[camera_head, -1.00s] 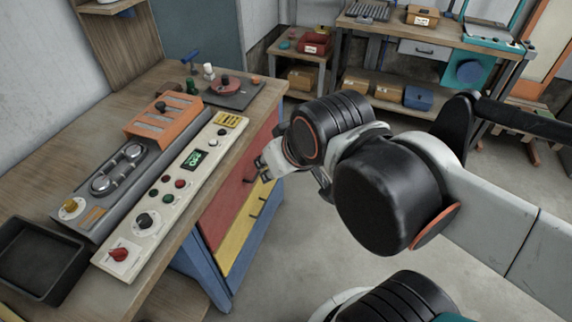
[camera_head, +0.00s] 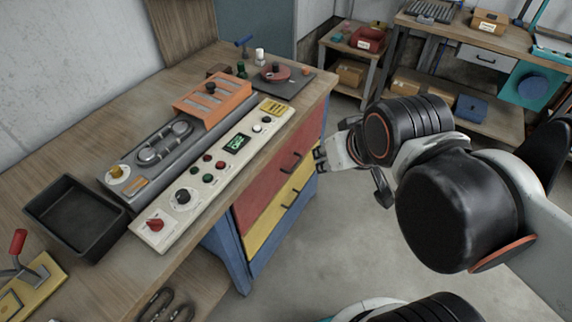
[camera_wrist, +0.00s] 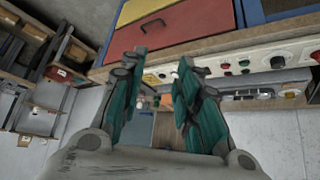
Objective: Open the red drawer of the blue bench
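The blue bench (camera_head: 233,262) has a wooden top and stands at the left in the head view. Its red drawer (camera_head: 262,187) is shut, with a dark bar handle (camera_head: 291,162), above a shut yellow drawer (camera_head: 264,232). My gripper (camera_head: 319,159) is just right of the red drawer's handle, apart from it. In the wrist view the red drawer (camera_wrist: 200,24) and its handle (camera_wrist: 152,25) lie beyond my fingertips. The gripper (camera_wrist: 161,58) is open there, its two teal fingers apart with nothing between them.
A white control panel (camera_head: 215,172), a dark tray (camera_head: 75,218) and an orange-topped fixture (camera_head: 212,98) are on the benchtop. A second workbench (camera_head: 470,50) and a small shelf (camera_head: 350,50) stand at the back. The floor (camera_head: 330,240) right of the blue bench is clear.

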